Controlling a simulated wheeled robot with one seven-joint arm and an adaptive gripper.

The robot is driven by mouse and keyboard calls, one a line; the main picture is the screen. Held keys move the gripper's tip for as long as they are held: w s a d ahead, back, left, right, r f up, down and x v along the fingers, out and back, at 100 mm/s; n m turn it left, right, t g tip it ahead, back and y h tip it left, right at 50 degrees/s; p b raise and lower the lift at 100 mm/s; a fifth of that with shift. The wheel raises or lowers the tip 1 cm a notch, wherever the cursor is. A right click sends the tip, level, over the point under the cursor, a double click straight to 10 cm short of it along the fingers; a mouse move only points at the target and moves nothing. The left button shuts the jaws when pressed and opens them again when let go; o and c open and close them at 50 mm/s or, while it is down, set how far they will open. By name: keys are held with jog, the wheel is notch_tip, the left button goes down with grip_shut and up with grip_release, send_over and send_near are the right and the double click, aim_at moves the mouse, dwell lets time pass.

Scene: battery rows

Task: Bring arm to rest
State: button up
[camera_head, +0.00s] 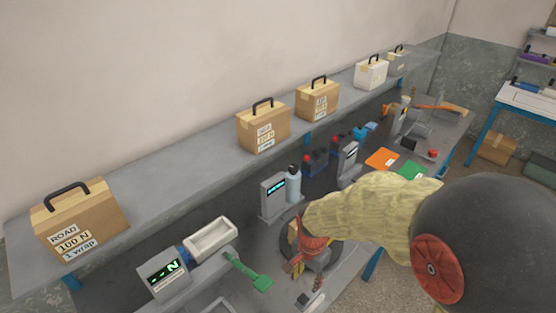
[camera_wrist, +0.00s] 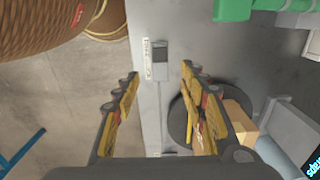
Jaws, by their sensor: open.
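My gripper (camera_head: 299,268) hangs over the front part of the grey workbench, below my arm's cream sleeve in the head view. In the wrist view my gripper (camera_wrist: 160,76) is open, its two yellow-and-dark fingers spread wide with nothing held between them. The bench surface (camera_wrist: 148,112) and its front edge show between the fingers. A small dark-and-grey fitting (camera_wrist: 161,62) with a label beside it sits on the bench just beyond the fingertips. A dark round disc (camera_wrist: 180,122) lies partly hidden behind the right finger, with a cardboard-coloured block (camera_wrist: 236,122) at its right.
A shelf (camera_head: 190,163) along the wall carries several handled boxes, including one marked ROAD 100 N (camera_head: 80,217). A display unit (camera_head: 164,274), a white tray (camera_head: 210,238) and a green handle (camera_head: 249,273) stand on the bench.

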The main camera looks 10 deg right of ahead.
jog(key=s+d+r+n+t, duration=0.1)
jog(key=s+r+n+t, duration=0.1)
jog(key=r, duration=0.5)
jog(key=s+d+r+n+t+b, duration=0.1)
jog(key=s+r+n, duration=0.4)
jog(key=r, duration=0.3)
jog(key=s+d+r+n+t+b, duration=0.1)
jog(key=s+d+r+n+t, duration=0.1)
jog(key=r, duration=0.5)
jog(key=shift+s+r+n+t, duration=0.35)
jog(key=shift+s+n, duration=0.55)
jog(key=shift+s, duration=0.35)
